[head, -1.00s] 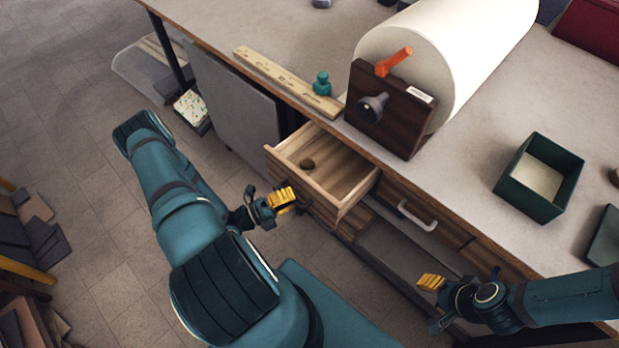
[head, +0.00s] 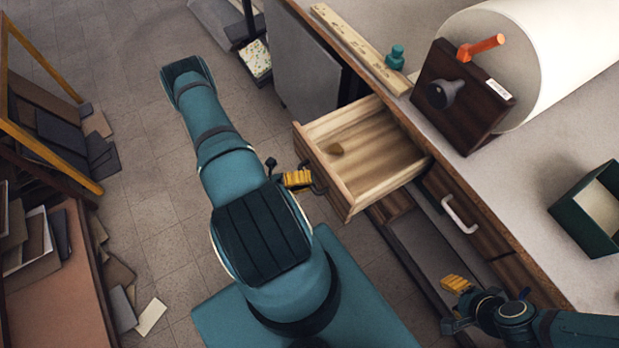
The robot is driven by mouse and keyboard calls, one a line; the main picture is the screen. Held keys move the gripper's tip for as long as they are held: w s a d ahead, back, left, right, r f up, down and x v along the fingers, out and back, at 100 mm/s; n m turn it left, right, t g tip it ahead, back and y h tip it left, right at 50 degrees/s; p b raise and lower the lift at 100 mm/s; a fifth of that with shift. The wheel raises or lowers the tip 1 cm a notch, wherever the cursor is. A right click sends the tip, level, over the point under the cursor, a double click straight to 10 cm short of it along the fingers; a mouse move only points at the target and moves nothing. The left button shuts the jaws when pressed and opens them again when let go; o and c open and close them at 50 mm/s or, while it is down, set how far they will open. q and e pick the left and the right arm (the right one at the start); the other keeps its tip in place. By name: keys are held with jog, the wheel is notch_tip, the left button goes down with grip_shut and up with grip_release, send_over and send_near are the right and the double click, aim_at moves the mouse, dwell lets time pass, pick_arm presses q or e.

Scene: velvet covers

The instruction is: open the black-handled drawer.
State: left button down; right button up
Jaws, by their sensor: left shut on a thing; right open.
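My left gripper (head: 304,179) is at the drawer's front face, shut on the drawer's handle; the handle itself is mostly hidden by the yellow fingers. A second drawer (head: 487,237) with a white handle (head: 460,214) is closed, to the right of the open one. My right gripper (head: 455,300) is open and empty, below and in front of the white-handled drawer, apart from it.
A rack with boards (head: 60,140) stands at the left. Open floor lies between.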

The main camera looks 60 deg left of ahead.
pick_arm(q)
jog(key=c, duration=1)
grip_release()
jog(key=v, duration=1.2)
